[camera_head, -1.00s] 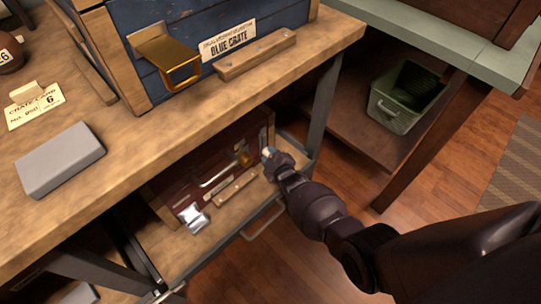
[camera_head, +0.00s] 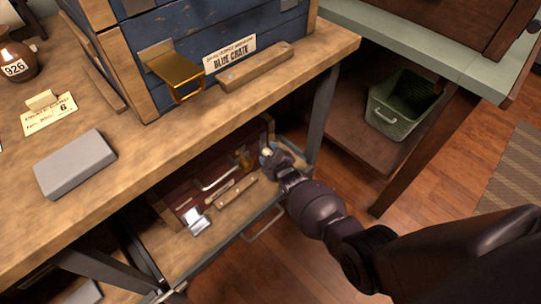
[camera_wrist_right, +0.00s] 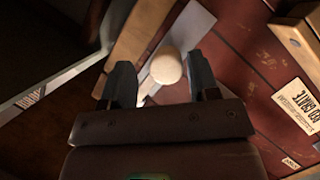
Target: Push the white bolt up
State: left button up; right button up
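The white bolt shows in the right wrist view as a round pale knob (camera_wrist_right: 166,66) on a short stem, in front of a light metal plate (camera_wrist_right: 190,28) on the red crate (camera_wrist_right: 250,50). My right gripper (camera_wrist_right: 162,82) is open, with one finger on each side of the knob; I cannot tell whether either touches it. In the head view, my right gripper (camera_head: 268,156) is at the right end of the red crate (camera_head: 188,190) on the low shelf, and hides the bolt there. My left gripper is in neither view.
The wooden tabletop (camera_head: 130,140) overhangs the red crate. A blue crate (camera_head: 215,22) with a brass latch (camera_head: 178,75) stands on it, near a grey block (camera_head: 75,164). A metal shelf handle (camera_head: 264,226) is below my right gripper. A green bin (camera_head: 385,118) is at right.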

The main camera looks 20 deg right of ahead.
jog(key=shift+f, duration=0.2)
jog(key=shift+s+r, duration=0.1)
jog(key=shift+s, duration=0.05)
jog(key=shift+s+r, duration=0.15)
jog(key=shift+s, duration=0.05)
pick_arm(q)
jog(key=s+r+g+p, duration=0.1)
jog(key=p, duration=0.4)
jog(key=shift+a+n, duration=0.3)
pick_arm(e)
jog(key=v, duration=1)
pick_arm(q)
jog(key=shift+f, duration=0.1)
